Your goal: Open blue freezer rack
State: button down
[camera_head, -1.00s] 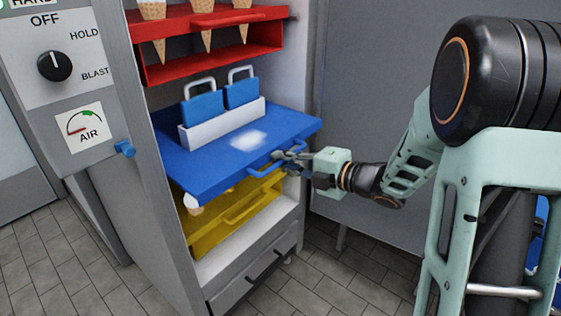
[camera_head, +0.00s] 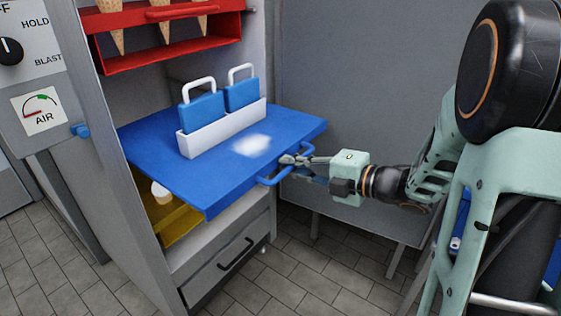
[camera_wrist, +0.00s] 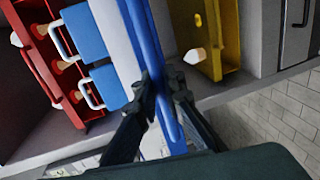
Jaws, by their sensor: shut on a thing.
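The blue freezer rack (camera_head: 185,175) is a flat blue shelf that juts well out of the freezer cabinet. A white holder (camera_head: 225,132) with two blue, white-handled items (camera_head: 203,110) stands on it, beside a white frosty patch (camera_head: 250,145). My gripper (camera_head: 290,160) is shut on the blue handle (camera_head: 270,179) at the rack's front edge. In the wrist view, the fingers (camera_wrist: 160,98) sit on either side of the blue handle bar (camera_wrist: 171,125).
A red rack (camera_head: 170,38) with cones is above. A yellow rack (camera_head: 175,222) is below, mostly covered by the blue one. A grey drawer (camera_head: 228,265) is at the bottom. A control panel (camera_head: 35,60) is at left. Tiled floor (camera_head: 310,265) is open in front.

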jog(key=s+d, duration=0.2)
jog(key=shift+d+f, duration=0.1)
jog(key=shift+d, duration=0.25)
jog(key=c, duration=2)
grip_release()
jog(key=shift+s+d, duration=0.1)
jog(key=shift+d, duration=0.05)
jog(key=v, duration=1.2)
